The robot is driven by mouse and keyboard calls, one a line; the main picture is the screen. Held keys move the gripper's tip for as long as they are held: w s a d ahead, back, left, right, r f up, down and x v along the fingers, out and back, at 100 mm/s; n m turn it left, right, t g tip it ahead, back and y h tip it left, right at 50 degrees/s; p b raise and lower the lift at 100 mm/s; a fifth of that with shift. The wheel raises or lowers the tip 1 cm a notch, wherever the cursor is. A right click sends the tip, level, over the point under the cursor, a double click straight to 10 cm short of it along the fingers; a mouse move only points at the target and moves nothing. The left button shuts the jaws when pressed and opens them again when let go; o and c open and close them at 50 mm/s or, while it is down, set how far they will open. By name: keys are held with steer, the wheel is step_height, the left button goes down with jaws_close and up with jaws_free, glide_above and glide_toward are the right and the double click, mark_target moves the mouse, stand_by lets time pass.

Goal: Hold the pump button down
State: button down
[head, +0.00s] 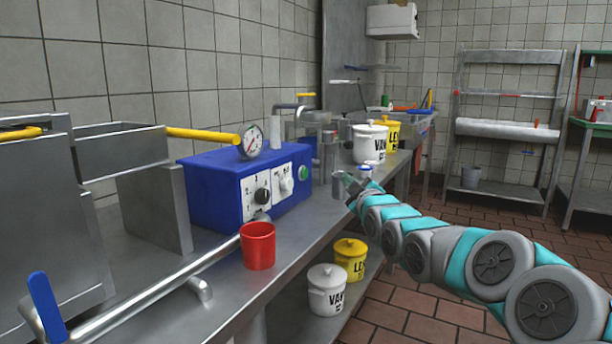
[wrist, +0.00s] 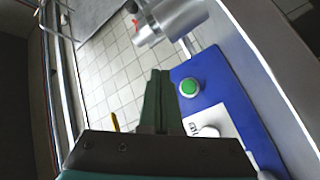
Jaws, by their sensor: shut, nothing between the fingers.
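The green pump button (head: 304,173) is on the right part of the front of a blue control box (head: 211,190) on the steel counter. It also shows in the wrist view as a green round button (wrist: 189,87) with a pale rim on the blue panel. My gripper (head: 341,181) is to the right of the button in the head view, apart from it. In the wrist view my gripper (wrist: 160,74) has its two fingers together and empty, just left of the button. The gap in depth is hard to judge. Nothing covers the button.
A black knob (head: 262,196) and a white switch (head: 286,181) sit beside the button. A pressure gauge (head: 252,141) tops the box. A red cup (head: 258,246) stands on the counter. White (head: 371,141) and yellow (head: 388,132) tubs stand behind my gripper.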

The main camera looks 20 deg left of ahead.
mark_target(304, 173)
steer(key=a, duration=0.7)
steer(key=shift+w+a+f, duration=0.2)
steer(key=shift+w+a, duration=0.15)
steer(key=shift+a, duration=0.05)
steer(key=shift+a+r, duration=0.15)
steer(key=shift+a, duration=0.3)
steer(key=shift+a+b, duration=0.15)
steer(key=shift+b, duration=0.15)
stand_by(1.5)
steer(key=shift+a, duration=0.25)
